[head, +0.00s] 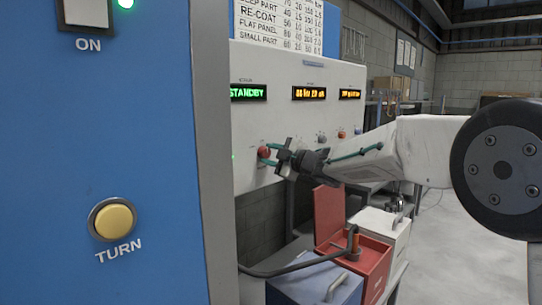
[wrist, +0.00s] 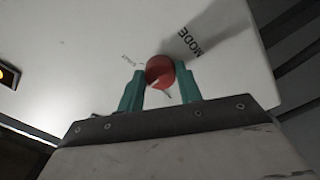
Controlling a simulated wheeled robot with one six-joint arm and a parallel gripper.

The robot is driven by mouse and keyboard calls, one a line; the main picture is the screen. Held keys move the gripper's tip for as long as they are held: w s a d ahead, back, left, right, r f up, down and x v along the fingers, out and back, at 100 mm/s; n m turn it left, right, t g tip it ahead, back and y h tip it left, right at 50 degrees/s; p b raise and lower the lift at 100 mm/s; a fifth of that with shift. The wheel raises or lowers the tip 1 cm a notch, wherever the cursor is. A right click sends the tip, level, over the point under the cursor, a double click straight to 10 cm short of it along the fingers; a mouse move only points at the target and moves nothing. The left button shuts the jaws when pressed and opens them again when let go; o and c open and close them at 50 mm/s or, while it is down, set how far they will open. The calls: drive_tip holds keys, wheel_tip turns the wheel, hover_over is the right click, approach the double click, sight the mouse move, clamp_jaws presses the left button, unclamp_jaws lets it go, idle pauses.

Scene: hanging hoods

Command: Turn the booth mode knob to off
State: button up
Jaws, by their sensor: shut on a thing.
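The mode knob (wrist: 159,71) is red and round, on a pale panel with the word MODE beside it in the wrist view. It also shows in the head view (head: 264,152) at the left end of a row of knobs. My gripper (wrist: 160,82) has its two green fingers on either side of the knob, shut on it. In the head view my gripper (head: 268,155) reaches the panel from the right. The display above the knob reads STANDBY (head: 248,93) in green. A small label by the knob is too small to read, and the fingers hide the knob's sides.
A blue cabinet (head: 100,180) with a yellow TURN button (head: 112,220) fills the left foreground. Other small knobs (head: 325,135) sit right of the mode knob. Below the panel stand an open red box (head: 375,262) and a white box (head: 385,225). The floor at right is clear.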

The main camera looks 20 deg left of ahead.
drive_tip(key=o, duration=1)
drive_tip(key=shift+d, duration=0.1)
drive_tip(key=v, duration=0.7)
drive_tip(key=shift+d, duration=0.3)
drive_tip(key=shift+s, duration=0.1)
